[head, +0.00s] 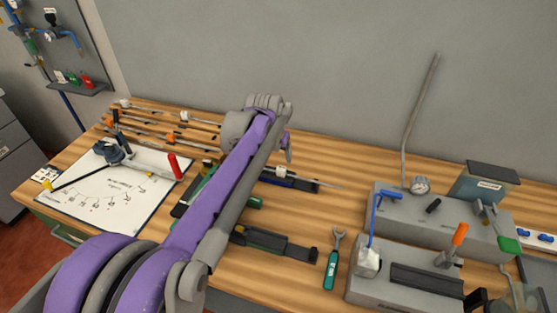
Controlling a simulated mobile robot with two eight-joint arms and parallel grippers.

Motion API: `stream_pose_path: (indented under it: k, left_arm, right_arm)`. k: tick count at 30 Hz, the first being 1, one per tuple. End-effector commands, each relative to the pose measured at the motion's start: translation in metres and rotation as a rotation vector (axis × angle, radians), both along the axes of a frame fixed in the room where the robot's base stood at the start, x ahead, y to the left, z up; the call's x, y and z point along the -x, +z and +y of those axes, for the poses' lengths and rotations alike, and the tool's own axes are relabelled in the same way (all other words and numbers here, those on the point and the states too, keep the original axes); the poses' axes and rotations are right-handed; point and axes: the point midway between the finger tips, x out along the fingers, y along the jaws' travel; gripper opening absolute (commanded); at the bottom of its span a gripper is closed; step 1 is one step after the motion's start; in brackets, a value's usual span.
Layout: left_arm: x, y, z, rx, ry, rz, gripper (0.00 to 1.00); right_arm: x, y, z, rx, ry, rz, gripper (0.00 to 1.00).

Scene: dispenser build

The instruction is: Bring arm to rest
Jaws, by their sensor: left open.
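My left arm, purple and grey, reaches from the bottom left up over the middle of the wooden workbench (300,215). Its far end is near the back edge, in front of the grey wall. My left gripper (287,150) shows only in small part at that far end, turned away and partly hidden by the arm. It is open, and I see nothing held in it. My right gripper is not in view.
A white sheet with a dial scale (100,208) carries a blue-grey tool at left. Several rods lie behind it. A teal-handled wrench (331,262) lies right of centre. Grey fixtures (405,283) with a gauge (420,185) and bent pipe fill the right. Bare wood lies between.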

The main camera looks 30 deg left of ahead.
Motion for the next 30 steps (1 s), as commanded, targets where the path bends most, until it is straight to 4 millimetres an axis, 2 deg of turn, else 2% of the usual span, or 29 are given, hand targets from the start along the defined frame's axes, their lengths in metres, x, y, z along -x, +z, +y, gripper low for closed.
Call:
stream_pose_path:
  k: [4, 19, 22, 26, 30]
  left_arm:
    - [0.003, 0.007, -0.001, 0.000, 0.000, 0.000, 0.71]
    - [0.003, 0.007, -0.001, 0.000, 0.000, 0.000, 0.71]
    - [0.008, 0.007, -0.007, 0.000, -0.006, -0.002, 0.71]
    - [0.033, 0.003, -0.035, -0.001, -0.036, -0.014, 0.71]
    - [0.085, -0.011, -0.081, -0.005, -0.094, -0.040, 0.71]
  right_arm:
    - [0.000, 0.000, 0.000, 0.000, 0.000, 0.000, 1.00]
    - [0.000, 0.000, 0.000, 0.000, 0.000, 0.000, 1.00]
    - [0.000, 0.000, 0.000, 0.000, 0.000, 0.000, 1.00]
    - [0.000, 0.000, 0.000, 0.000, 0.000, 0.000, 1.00]
    - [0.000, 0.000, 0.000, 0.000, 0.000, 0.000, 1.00]
